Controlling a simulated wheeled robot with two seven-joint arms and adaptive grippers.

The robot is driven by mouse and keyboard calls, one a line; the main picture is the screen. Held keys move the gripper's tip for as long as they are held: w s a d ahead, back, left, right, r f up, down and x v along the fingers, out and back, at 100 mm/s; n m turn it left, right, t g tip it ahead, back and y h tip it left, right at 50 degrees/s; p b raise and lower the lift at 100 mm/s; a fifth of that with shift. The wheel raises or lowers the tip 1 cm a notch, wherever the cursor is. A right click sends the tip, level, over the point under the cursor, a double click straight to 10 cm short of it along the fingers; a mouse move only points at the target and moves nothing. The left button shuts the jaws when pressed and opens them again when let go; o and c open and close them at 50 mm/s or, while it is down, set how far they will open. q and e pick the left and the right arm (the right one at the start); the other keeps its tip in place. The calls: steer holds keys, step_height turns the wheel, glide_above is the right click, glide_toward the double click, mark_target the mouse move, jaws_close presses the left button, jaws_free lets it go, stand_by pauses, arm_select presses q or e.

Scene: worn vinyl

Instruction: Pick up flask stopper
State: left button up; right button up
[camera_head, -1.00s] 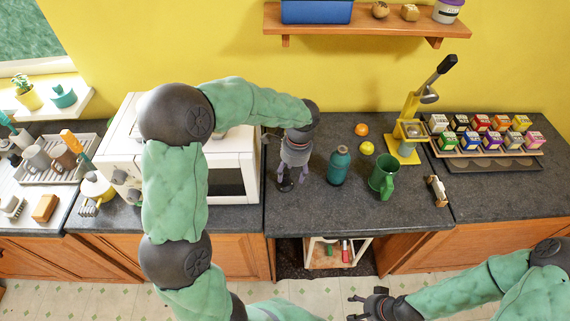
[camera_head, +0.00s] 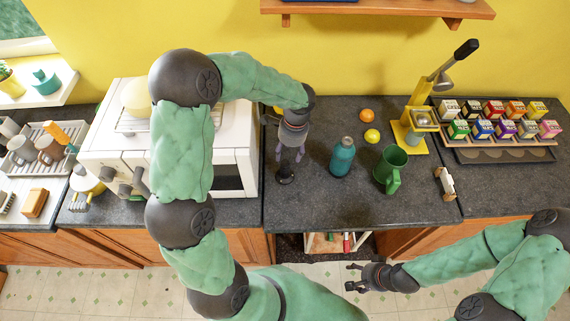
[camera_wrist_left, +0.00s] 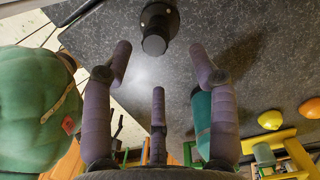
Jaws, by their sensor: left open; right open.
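The flask stopper (camera_head: 286,178), a small dark cylinder, stands on the counter left of a teal flask (camera_head: 342,158). In the left wrist view the stopper (camera_wrist_left: 155,40) is black and sits just beyond the fingertips. My left gripper (camera_head: 289,155) is open above and close to the stopper, its purple fingers spread and empty. The wrist view also shows the open left gripper (camera_wrist_left: 157,75), and one finger partly hides the teal flask (camera_wrist_left: 202,115). My right gripper (camera_head: 357,278) is open and empty, low in front of the counter.
A green mug (camera_head: 390,168) stands right of the flask, with an orange (camera_head: 367,115) and a yellow fruit (camera_head: 372,136) behind. A white oven (camera_head: 232,172) stands close left. A yellow press (camera_head: 418,130) and a rack of small boxes are at right. The counter's front middle is clear.

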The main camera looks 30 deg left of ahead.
mark_target(285, 162)
arm_select(q)
steer(key=f, duration=0.2)
steer(key=s+f, duration=0.1)
steer(key=f, duration=0.1)
steer(key=shift+a, duration=0.2)
steer(key=shift+a+f, duration=0.1)
steer(key=shift+f, duration=0.4)
steer(key=c, duration=0.9)
